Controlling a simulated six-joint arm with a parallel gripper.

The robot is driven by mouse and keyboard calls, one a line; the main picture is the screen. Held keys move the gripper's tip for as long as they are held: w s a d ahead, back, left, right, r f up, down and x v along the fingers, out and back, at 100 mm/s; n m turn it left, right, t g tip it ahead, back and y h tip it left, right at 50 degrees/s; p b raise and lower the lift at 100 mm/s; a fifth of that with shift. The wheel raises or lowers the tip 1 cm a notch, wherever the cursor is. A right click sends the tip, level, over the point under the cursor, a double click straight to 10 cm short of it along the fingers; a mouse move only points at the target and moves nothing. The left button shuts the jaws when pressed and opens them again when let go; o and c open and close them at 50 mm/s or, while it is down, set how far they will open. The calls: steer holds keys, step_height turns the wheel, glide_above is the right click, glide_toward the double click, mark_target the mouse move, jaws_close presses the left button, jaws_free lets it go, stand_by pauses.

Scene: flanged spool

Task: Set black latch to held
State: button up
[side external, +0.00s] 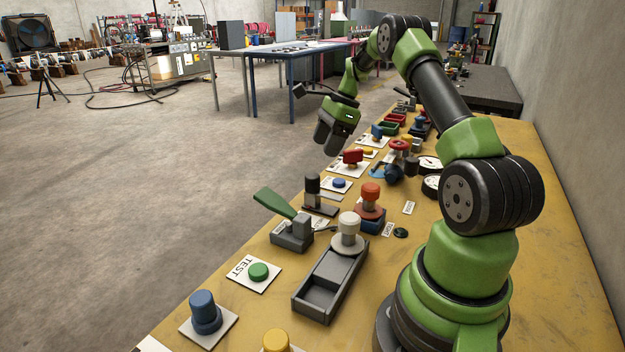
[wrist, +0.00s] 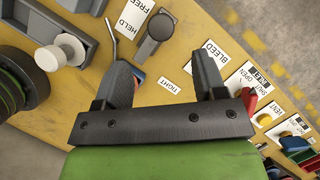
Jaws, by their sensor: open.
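The black latch is a dark round knob on a grey arm (wrist: 160,27) in the wrist view. It lies beyond my fingertips, near the top edge, beside a HELD label (wrist: 130,18) and a FREE label (wrist: 161,5). Which label it is set to I cannot tell. In the side view the latch seems to be the upright black cylinder on a dark flat base (side external: 312,184), at the table's left edge. My gripper (wrist: 165,72) is open, with nothing held between its fingers. In the side view my gripper (side external: 332,138) hangs in the air, higher and farther back than the latch.
A white-topped knob (side external: 348,226) stands in a grey slotted tray. A green lever (side external: 272,203) and a red-orange knob (side external: 370,193) stand close to the latch. More knobs and gauges line the yellow table (side external: 420,280) toward the back. Open floor lies left.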

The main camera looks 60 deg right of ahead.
mark_target(314, 175)
steer(key=x, duration=1)
steer(key=shift+d+f, duration=0.1)
steer(key=shift+f, duration=0.05)
jaws_close()
steer(key=shift+s, duration=2.65)
